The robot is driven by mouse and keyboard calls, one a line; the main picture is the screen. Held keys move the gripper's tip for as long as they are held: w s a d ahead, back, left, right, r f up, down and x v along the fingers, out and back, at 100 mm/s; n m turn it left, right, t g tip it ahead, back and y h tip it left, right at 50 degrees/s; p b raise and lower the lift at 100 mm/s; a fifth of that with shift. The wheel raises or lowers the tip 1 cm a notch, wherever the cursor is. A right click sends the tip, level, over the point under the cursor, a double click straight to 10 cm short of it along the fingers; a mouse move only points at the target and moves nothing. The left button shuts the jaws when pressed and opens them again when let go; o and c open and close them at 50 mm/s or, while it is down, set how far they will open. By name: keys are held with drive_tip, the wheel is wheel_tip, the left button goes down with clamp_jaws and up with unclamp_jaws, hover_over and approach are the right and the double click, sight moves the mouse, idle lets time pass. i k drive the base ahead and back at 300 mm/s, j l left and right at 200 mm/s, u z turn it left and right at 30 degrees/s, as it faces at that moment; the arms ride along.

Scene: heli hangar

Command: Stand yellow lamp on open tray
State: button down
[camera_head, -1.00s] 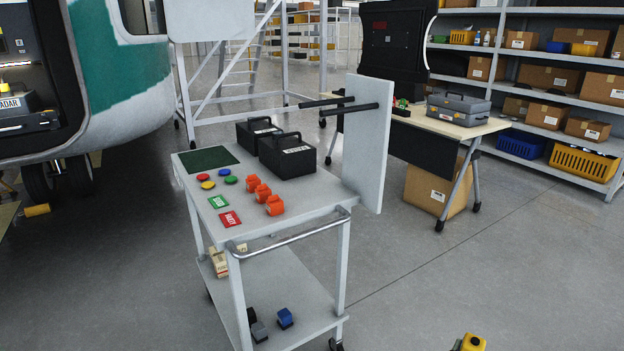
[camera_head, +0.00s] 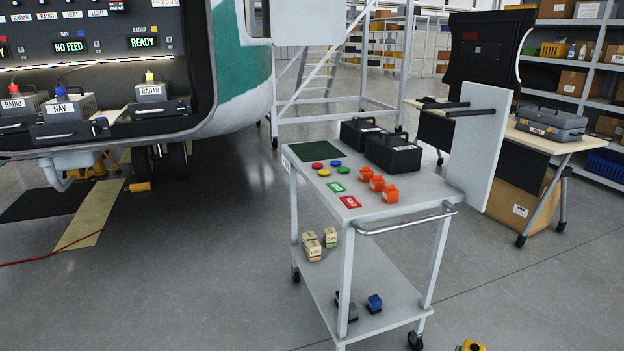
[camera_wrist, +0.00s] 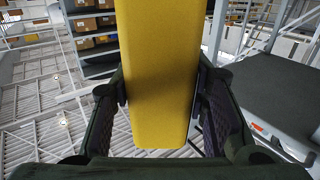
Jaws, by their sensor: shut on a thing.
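The yellow lamp (camera_wrist: 160,75) fills the middle of the wrist view as a long, smooth yellow body. My gripper (camera_wrist: 160,100) is shut on it, one finger against each side. In the head view a small yellow piece, seemingly the top of the held lamp (camera_head: 470,346), shows at the bottom edge; the gripper is mostly out of that frame. Drawer-like trays with handles sit in the aircraft bay at left, under boxes marked NAV (camera_head: 66,108), RADAR (camera_head: 152,92) and RADIO (camera_head: 18,105). I cannot tell which tray is the open one.
A white trolley (camera_head: 400,212) stands mid-view with black cases (camera_head: 393,153), orange pieces, coloured buttons and a green mat. A table (camera_head: 535,148) with a grey case stands behind right. A red cable (camera_head: 60,250) lies on the floor at left. Floor between bay and trolley is clear.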

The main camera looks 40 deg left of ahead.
sight(116, 115)
drive_tip(key=j+u, duration=0.15)
drive_tip(key=u, duration=1.1)
drive_tip(key=i+j, duration=0.25)
drive_tip(key=i, duration=0.25)
drive_tip(key=i+j+u, duration=0.15)
drive_tip(key=i, duration=0.4)
drive_tip(key=k+j, duration=0.05)
